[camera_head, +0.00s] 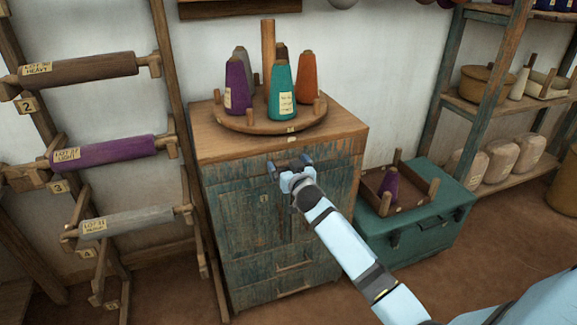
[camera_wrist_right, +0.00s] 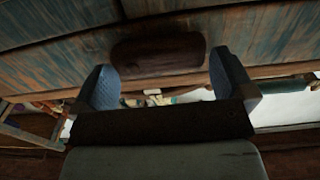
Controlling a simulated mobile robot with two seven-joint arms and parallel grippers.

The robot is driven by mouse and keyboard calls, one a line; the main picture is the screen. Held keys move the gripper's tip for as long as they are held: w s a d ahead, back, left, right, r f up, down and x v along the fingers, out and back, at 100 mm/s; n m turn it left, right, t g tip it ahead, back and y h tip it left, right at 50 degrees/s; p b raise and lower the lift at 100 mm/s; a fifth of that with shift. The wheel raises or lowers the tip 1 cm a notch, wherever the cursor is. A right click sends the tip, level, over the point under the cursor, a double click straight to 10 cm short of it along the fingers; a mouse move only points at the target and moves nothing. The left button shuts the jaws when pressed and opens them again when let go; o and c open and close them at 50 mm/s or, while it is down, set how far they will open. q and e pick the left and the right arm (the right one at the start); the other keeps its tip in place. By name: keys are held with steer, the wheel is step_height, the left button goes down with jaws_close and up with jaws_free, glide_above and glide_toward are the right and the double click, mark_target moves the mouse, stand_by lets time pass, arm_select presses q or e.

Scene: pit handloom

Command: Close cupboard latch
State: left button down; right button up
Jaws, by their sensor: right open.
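The cupboard (camera_head: 240,220) is a weathered blue-green wooden cabinet with a brown top and double doors. My right gripper (camera_head: 292,174) is at the upper part of its front, near where the doors meet. In the right wrist view my right gripper's fingers (camera_wrist_right: 163,88) are apart, with nothing clasped. A dark brown rounded wooden piece (camera_wrist_right: 158,52), apparently the latch, lies crosswise against the boards just beyond the fingertips. I cannot tell whether the fingers touch it. In the head view my gripper largely covers that spot. My left gripper is not in view.
A round rack (camera_head: 250,124) with several coloured yarn cones stands on the cupboard. A teal chest (camera_head: 420,225) with a peg tray sits to its right. A rack of yarn rollers (camera_head: 103,151) stands at left, and shelves (camera_head: 480,109) at right. Floor shows in front.

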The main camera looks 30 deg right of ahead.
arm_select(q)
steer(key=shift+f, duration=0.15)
arm_select(e)
steer(key=c, duration=0.6)
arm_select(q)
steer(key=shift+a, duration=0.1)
arm_select(e)
steer(key=shift+n, duration=0.3)
steer(key=shift+c, duration=0.2)
arm_select(q)
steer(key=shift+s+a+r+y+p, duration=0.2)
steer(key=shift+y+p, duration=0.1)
steer(key=shift+p, duration=1.2)
arm_select(e)
steer(key=shift+s+d+f+n, duration=0.15)
steer(key=shift+f+n, duration=0.45)
steer(key=shift+n, duration=2.25)
steer(key=shift+w+d+f+n, duration=0.15)
steer(key=shift+f+n, duration=0.4)
steer(key=shift+n, duration=2.35)
steer(key=shift+s+d+f+n, duration=0.15)
steer(key=shift+f+n, duration=0.45)
steer(key=shift+n, duration=2.25)
steer(key=o, duration=0.6)
steer(key=shift+o, duration=0.2)
